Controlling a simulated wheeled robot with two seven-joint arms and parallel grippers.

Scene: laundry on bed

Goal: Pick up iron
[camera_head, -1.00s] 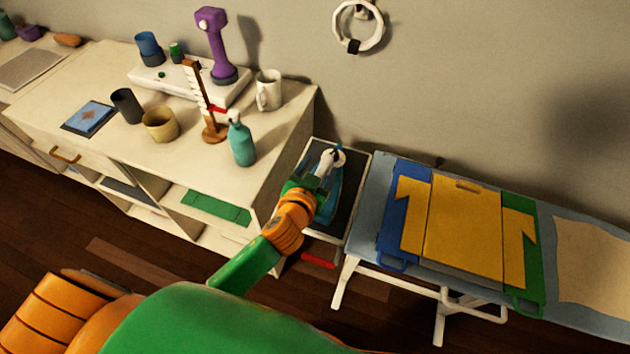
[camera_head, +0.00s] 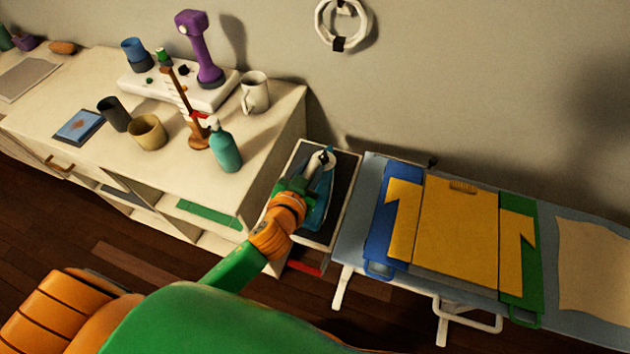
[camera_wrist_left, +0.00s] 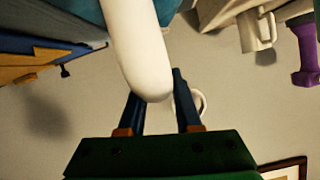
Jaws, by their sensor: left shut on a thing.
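The iron (camera_head: 319,208) has a teal body and a white end. It is at the dark iron rest (camera_head: 343,192) with a pale frame, between the dresser and the ironing board. My left gripper (camera_head: 297,188) is at the iron's left side and hides part of it. In the left wrist view, the iron's white handle (camera_wrist_left: 138,45) lies between the two dark fingers of my left gripper (camera_wrist_left: 160,112), which is shut on it. I cannot tell whether the iron touches the rest. My right gripper is not in view.
The ironing board (camera_head: 350,240) stands close on the right, with a yellow folding board (camera_head: 455,225) on it. The dresser (camera_head: 262,150) is close on the left, with a teal bottle (camera_head: 225,150) and a white mug (camera_head: 255,92). A wall is behind.

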